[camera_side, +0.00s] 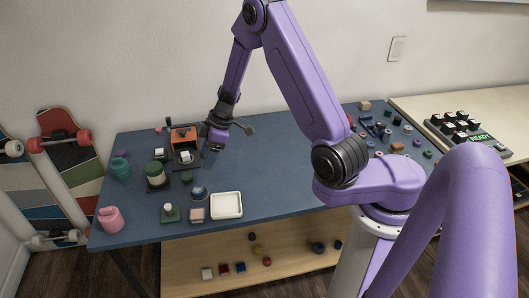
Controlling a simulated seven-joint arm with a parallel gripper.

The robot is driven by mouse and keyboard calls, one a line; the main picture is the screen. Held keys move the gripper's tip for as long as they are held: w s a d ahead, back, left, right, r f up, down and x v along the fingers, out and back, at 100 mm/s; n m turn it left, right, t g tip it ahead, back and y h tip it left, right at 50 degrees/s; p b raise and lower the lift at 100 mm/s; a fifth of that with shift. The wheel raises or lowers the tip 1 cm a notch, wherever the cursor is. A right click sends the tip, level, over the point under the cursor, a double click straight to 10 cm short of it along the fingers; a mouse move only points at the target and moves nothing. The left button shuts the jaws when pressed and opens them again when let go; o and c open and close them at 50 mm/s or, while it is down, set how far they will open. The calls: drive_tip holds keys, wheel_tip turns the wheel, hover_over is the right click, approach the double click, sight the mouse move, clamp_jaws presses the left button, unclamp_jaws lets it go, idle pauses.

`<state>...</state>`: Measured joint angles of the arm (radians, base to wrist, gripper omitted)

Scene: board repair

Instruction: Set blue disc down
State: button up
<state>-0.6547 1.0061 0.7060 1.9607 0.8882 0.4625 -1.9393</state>
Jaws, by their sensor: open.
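My gripper (211,155) is low over the left half of the blue-grey table (270,160), fingers pointing down. It is open, and I see nothing held in it, though its fingers are small in this view. A small round dark-blue piece with a pale spot (198,192) lies on the table in front of the gripper, apart from it. It looks most like the blue disc, but I cannot be sure at this size.
An orange-and-black device (184,138) stands just left of my gripper. A white tray (227,206), a green block (170,213), a pink jar (110,220) and a teal jar (120,168) are nearby. Many small parts lie at right. The table's middle is clear.

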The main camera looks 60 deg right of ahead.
drive_tip(key=s+a+r+n+g, duration=0.2)
drive_tip(key=s+a+r+g, duration=0.1)
drive_tip(key=s+a+r, duration=0.65)
drive_tip(key=s+d+r+h, duration=0.1)
drive_tip(key=s+r, duration=0.1)
drive_tip(key=s, duration=0.5)
drive_tip(key=s+d+r+n+h, duration=0.1)
drive_tip(key=s+d+r, duration=0.1)
drive_tip(key=s, duration=0.6)
drive_tip(key=s+d+r, duration=0.2)
drive_tip(key=s, duration=0.6)
drive_tip(key=shift+s+d+r+n+h, duration=0.2)
drive_tip(key=shift+d+n+h, duration=0.1)
drive_tip(key=shift+h, duration=0.1)
